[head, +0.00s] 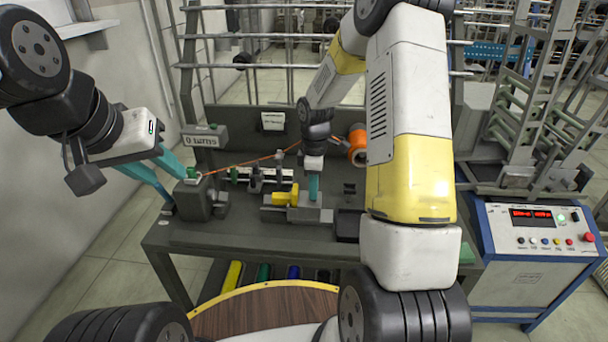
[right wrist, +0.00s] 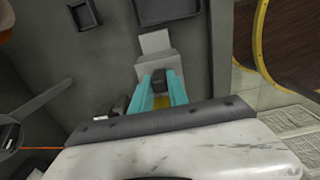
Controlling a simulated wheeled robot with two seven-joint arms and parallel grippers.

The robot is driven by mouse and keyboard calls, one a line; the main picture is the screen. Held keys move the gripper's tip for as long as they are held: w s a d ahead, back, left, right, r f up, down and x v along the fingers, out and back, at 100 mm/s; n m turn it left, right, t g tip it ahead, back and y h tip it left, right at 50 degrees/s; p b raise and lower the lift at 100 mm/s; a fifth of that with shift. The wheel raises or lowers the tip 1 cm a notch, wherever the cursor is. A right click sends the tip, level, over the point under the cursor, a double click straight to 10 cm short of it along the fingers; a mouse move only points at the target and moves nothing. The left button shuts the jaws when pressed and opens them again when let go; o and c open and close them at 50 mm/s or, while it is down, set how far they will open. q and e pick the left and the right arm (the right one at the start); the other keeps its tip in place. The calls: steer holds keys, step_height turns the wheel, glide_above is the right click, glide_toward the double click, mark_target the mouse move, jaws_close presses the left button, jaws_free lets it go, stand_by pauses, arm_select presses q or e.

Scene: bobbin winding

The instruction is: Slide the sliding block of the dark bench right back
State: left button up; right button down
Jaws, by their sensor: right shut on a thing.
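The dark bench (head: 235,240) stands in front of me. My right gripper (head: 314,188) points down at its middle and is shut on the grey sliding block (head: 305,214), beside a yellow piece (head: 286,195). In the right wrist view the teal fingers (right wrist: 158,90) reach the light grey block (right wrist: 157,62); yellow shows between them. The fingers hide part of the block. My left gripper (head: 168,182) is open and empty, its teal fingers apart, near the bench's left end.
A grey post with a "0 turns" sign (head: 205,136) stands at the left. A dark tray (head: 347,225) lies right of the block. A control box (head: 540,230) stands further right.

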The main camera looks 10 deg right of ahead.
stand_by(0.4)
steer(key=shift+s+d, duration=0.2)
steer(key=shift+d, duration=0.65)
steer(key=shift+s+d, duration=0.2)
steer(key=shift+d, duration=0.6)
steer(key=c, duration=1.3)
jaws_free()
steer(key=shift+d, duration=0.1)
steer(key=shift+r, duration=3.9)
steer(key=shift+s+r, duration=0.1)
